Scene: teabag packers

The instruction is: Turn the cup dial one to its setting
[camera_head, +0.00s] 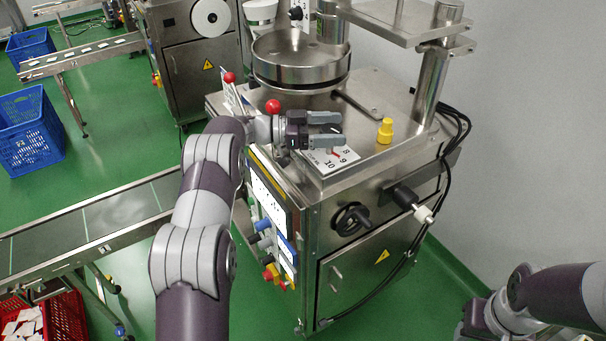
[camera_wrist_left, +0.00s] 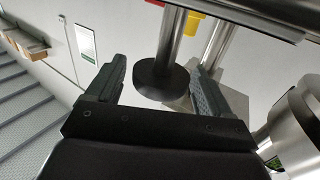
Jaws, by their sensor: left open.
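The cup dial's white plate (camera_head: 341,161) lies on top of the steel packer's front edge. The numbers 8, 9 and 10 show, with a red mark near them. The rest of the plate and its knob are hidden behind my left gripper (camera_head: 338,130). That gripper is open and lies over the far part of the plate, pointing right. In the left wrist view, a black round piece (camera_wrist_left: 160,82) on a steel post shows between the open fingers. I cannot tell whether they touch it. My right gripper is partly visible at the lower right edge, with its fingers unclear.
A steel bowl (camera_head: 300,62) stands behind the gripper. A red ball knob (camera_head: 273,106) is close to its left, and a yellow knob (camera_head: 385,130) to its right. A thick steel column (camera_head: 430,65) rises at the right.

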